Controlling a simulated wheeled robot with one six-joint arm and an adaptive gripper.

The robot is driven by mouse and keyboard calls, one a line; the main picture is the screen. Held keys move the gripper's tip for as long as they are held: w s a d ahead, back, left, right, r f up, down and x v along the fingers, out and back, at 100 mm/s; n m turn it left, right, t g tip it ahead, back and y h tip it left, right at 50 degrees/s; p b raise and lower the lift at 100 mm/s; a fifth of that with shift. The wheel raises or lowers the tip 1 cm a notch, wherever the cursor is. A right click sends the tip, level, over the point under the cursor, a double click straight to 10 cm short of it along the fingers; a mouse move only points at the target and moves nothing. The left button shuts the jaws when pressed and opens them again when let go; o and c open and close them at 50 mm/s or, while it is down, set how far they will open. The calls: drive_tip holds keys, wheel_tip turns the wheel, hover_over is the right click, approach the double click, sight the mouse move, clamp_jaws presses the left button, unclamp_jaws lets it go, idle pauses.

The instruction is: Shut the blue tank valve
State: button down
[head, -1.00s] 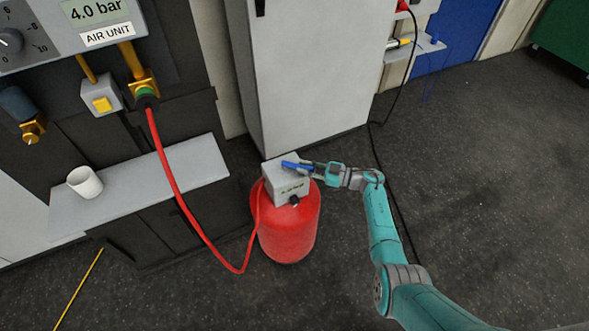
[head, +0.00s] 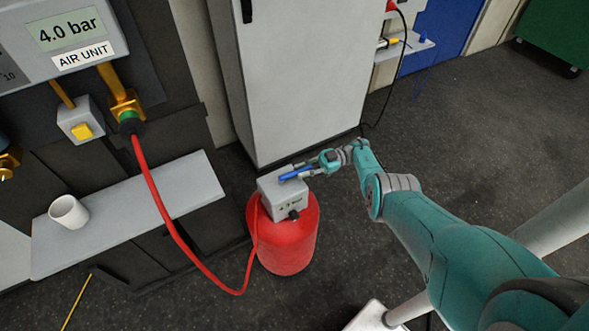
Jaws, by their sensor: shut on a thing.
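The red tank (head: 290,243) stands upright on the dark floor, with a grey box (head: 279,198) on its top. The blue valve handle (head: 292,174) lies across the top of that box, pointing left and right with a slight tilt. My gripper (head: 308,171) comes in from the right and is shut on the blue handle. Its fingers hide the handle's right end. The box has a dark knob and a small display on its front, too small to read. A red hose (head: 171,220) runs to the tank's left side.
The air unit (head: 75,40) reads 4.0 bar at upper left. A grey shelf (head: 130,213) with a white cup (head: 69,212) lies left of the tank. A tall grey cabinet (head: 295,80) stands behind. The floor to the right is open.

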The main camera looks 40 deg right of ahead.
idle(0.5)
drive_tip(key=c, duration=1.1)
unclamp_jaws()
drive_tip(key=shift+o, duration=0.2)
drive_tip(key=shift+a, duration=0.1)
